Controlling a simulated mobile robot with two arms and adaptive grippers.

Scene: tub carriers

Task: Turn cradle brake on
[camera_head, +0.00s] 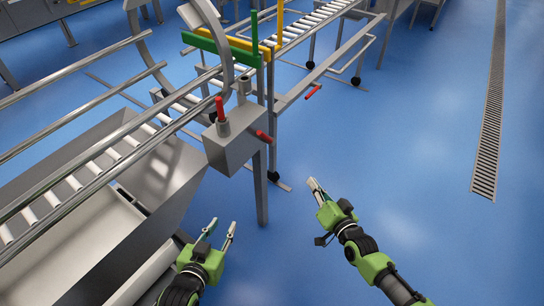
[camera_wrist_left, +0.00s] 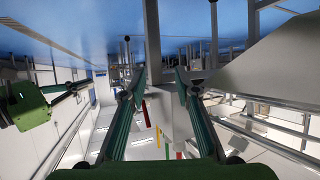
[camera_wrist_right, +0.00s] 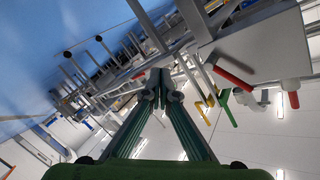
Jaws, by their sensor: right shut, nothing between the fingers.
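A grey box (camera_head: 232,140) is fixed on a post beside the roller track. A red-gripped lever (camera_head: 220,108) stands upright on its top, and a second red lever (camera_head: 263,136) sticks out from its right side. The frames do not label which one is the cradle brake. In the right wrist view the box (camera_wrist_right: 250,48) shows at upper right with a red lever (camera_wrist_right: 233,77). My left gripper (camera_head: 220,229) is open and empty, below the box and near the tub. My right gripper (camera_head: 314,185) is shut and empty, right of and below the box, touching nothing.
A wheeled roller cart (camera_head: 335,65) with a small red handle (camera_head: 313,91) stands behind. Green (camera_head: 222,48) and yellow (camera_head: 240,42) bars cross the track. Blue floor at right is clear.

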